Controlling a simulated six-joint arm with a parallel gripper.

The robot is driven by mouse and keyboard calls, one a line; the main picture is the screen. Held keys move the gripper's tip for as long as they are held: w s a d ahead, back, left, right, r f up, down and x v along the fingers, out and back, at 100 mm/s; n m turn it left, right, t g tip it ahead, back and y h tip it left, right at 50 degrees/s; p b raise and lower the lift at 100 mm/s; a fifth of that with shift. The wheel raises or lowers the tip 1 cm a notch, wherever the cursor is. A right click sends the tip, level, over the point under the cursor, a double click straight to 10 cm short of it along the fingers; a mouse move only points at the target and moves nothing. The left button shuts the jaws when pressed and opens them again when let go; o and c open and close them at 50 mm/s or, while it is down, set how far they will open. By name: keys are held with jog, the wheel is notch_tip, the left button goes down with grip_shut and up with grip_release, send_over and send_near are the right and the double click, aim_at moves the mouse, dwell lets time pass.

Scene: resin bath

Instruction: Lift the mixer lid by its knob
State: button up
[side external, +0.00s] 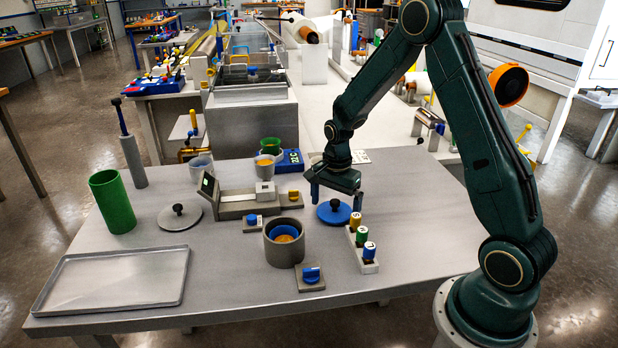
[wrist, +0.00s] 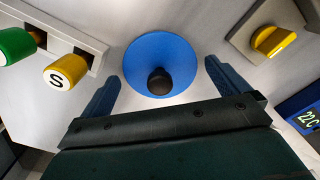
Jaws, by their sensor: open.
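A blue round lid (side external: 333,214) with a black knob (side external: 335,204) lies flat on the table. A grey round lid (side external: 168,219) with a black knob (side external: 178,209) lies further left; the frames do not settle which one is the mixer's. My gripper (side external: 336,199) is open and points down over the blue lid. In the wrist view the blue lid (wrist: 150,55) and its dark knob (wrist: 159,82) show between my two spread fingers (wrist: 160,70), touching neither. A grey round pot (side external: 284,250) with a blue ring and orange contents inside stands uncovered to the left.
A white rack (side external: 367,266) with yellow, green and blue capped pieces stands close to the blue lid. A yellow knob block (side external: 292,199) lies on its other side. A green cylinder (side external: 112,205) and an empty metal tray (side external: 110,280) are at left.

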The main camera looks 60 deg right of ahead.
aim_at(335, 201)
jog(key=shift+c, duration=0.4)
jog(key=c, duration=0.8)
jog(key=shift+c, duration=0.2)
jog(key=shift+r, duration=0.15)
notch_tip(335, 201, up, 20)
dwell(0.5)
